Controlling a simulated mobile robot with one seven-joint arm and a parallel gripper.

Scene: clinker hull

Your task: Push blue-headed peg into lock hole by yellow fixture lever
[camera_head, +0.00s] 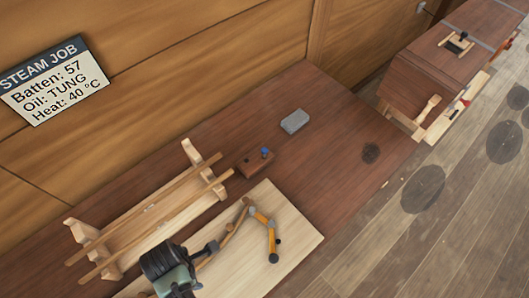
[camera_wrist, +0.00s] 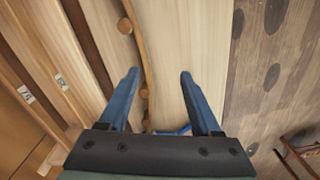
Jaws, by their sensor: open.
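The yellow fixture lever (camera_head: 271,236) lies on a pale board (camera_head: 297,230) in the head view, with a dark knob at its near end. A blue-headed peg (camera_head: 264,151) stands upright in a small reddish-brown block (camera_head: 254,165) behind the board. The lock hole cannot be made out. My gripper (camera_wrist: 160,76) shows in the wrist view, open, its blue fingers apart above a curved wooden strip (camera_wrist: 143,55) with round wooden pegs. No held object shows between the fingertips. A small blue piece (camera_wrist: 174,131) shows near the palm; I cannot tell what it is.
A wooden rack (camera_head: 196,157) with long battens (camera_head: 150,213) stands left of the board. A grey block (camera_head: 294,121) lies farther back on the dark bench (camera_head: 335,150). A brown chest (camera_head: 440,75) stands at the upper right. The bench around the grey block is mostly clear.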

